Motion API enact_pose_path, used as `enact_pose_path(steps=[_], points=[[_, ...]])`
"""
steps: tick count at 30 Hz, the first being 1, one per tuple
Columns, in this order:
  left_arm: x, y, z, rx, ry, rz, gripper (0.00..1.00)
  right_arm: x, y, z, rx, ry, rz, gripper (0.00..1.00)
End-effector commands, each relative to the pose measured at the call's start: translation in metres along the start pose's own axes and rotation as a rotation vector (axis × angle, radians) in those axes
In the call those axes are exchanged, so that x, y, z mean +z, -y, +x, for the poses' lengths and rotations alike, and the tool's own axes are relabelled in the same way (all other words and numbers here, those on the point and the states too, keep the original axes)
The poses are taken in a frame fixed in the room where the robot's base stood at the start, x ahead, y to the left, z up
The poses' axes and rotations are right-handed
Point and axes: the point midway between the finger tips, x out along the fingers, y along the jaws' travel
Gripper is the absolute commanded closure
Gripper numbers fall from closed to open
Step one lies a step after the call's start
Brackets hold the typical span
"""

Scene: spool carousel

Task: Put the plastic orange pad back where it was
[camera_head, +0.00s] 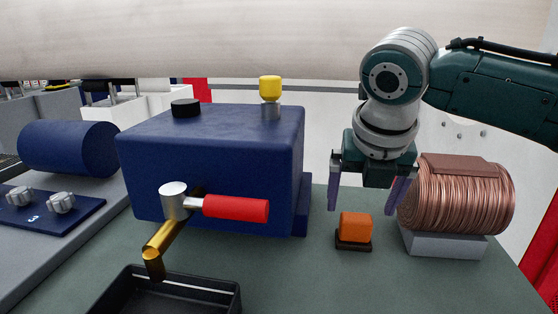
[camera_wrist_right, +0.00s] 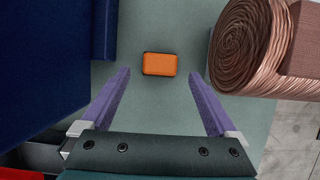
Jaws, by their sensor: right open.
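The orange pad (camera_head: 355,227) is a small block sitting on a dark base on the green table, between the blue box and the copper spool. It also shows in the right wrist view (camera_wrist_right: 160,64), ahead of the fingertips and roughly centred between them. My right gripper (camera_head: 368,208) is open and empty, pointing down above and behind the pad in the head view. Its two purple fingers also show in the right wrist view (camera_wrist_right: 160,76), apart from the pad on either side. My left gripper is not in view.
A blue box (camera_head: 215,160) with a red-handled crank (camera_head: 235,208) stands left of the pad. A copper wire spool (camera_head: 460,200) on a grey block (camera_head: 440,242) stands close on the right. A black tray (camera_head: 185,277) is at the front. The green table (camera_head: 305,275) is bare before the pad.

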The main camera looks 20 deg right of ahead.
Motion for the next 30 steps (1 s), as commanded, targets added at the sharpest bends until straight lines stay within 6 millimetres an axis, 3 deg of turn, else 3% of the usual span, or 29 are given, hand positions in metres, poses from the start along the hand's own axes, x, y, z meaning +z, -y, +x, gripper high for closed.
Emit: enact_pose_path(steps=[3, 9, 23, 26, 30], points=[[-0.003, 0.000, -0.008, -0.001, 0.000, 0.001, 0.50, 0.002, 0.000, -0.030, 0.003, 0.003, -0.001, 0.06], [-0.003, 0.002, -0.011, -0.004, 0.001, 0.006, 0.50, 0.001, 0.000, -0.057, 0.002, 0.002, 0.000, 0.06], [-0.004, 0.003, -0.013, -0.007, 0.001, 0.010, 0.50, -0.003, -0.001, -0.063, 0.004, -0.004, 0.009, 0.06], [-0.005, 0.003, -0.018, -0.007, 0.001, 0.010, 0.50, -0.020, -0.010, -0.062, 0.030, -0.024, 0.078, 0.06], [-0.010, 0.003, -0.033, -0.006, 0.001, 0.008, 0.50, -0.074, -0.030, -0.064, 0.104, -0.100, 0.361, 0.06]])
